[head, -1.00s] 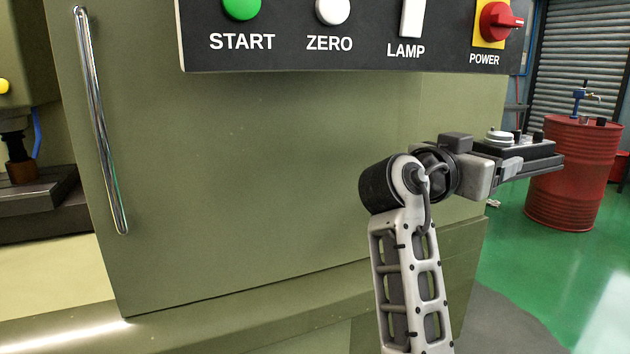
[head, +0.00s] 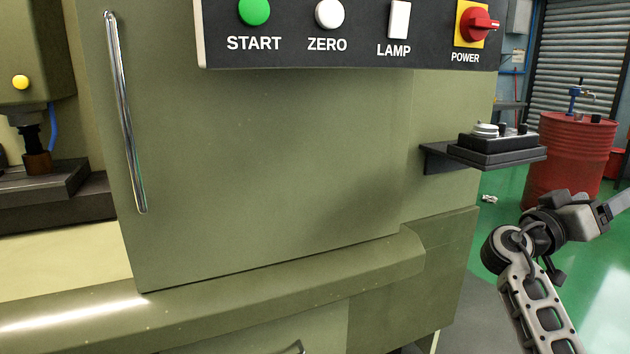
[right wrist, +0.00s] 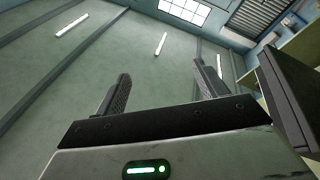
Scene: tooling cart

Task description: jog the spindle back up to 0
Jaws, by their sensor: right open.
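The control box (head: 497,147) with a pale round dial (head: 486,129) and small dark knobs sits on a bracket at the machine's right side in the head view. The spindle (head: 35,145) hangs at the far left, above the dark machine bed. My right gripper (right wrist: 163,83) is open and empty in the right wrist view, its fingers pointing towards the ceiling. In the head view my right arm is at the lower right, below and right of the control box and apart from it; its fingertips are not clearly visible there. My left gripper is out of view. No position readout shows.
A black panel (head: 340,60) with START, ZERO, LAMP and POWER controls overhangs the machine's green door (head: 270,160), which has a long handle (head: 126,110). A red drum (head: 565,155) stands behind the control box. A dark flat-sided object (right wrist: 288,95) is close beside the right gripper.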

